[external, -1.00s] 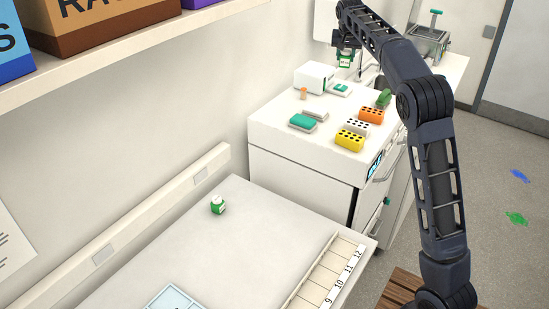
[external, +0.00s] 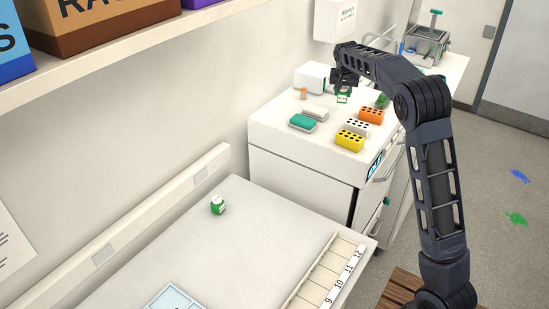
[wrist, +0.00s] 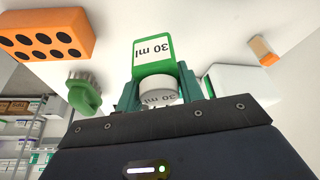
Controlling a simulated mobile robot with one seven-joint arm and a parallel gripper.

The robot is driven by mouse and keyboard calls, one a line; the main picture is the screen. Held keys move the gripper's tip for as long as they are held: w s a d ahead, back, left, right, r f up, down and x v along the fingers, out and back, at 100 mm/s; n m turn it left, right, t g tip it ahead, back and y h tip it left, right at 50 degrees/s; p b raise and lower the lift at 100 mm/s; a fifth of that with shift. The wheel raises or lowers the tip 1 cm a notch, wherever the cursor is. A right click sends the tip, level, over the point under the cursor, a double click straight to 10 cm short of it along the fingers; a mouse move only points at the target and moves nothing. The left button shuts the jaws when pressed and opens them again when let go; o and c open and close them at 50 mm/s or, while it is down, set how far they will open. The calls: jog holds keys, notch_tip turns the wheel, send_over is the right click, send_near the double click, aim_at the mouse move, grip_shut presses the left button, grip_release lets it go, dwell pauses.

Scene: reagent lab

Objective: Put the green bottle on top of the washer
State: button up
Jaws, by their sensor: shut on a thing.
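My gripper (external: 343,89) is shut on a green bottle (wrist: 148,52) with a white cap and a white "30 ml" label. The fingers close around the cap. In the external view the held green bottle (external: 342,99) shows just below the fingers, over the rear part of the white washer's top (external: 275,118). I cannot tell whether its base touches that surface. Another small green bottle (external: 217,205) with a white cap stands upright on the bench at the lower left.
On the washer top stand an orange rack (external: 371,115), a white rack (external: 356,128), a yellow rack (external: 350,140), a green-topped box (external: 302,122), a white box (external: 313,76), a small orange item (external: 303,93) and a green object (external: 382,101). The front left top is clear.

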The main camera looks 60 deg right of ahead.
aim_at(344, 99)
jog(key=shift+f, duration=2.15)
jog(key=shift+f, duration=0.1)
jog(key=o, duration=1)
jog(key=shift+o, duration=0.2)
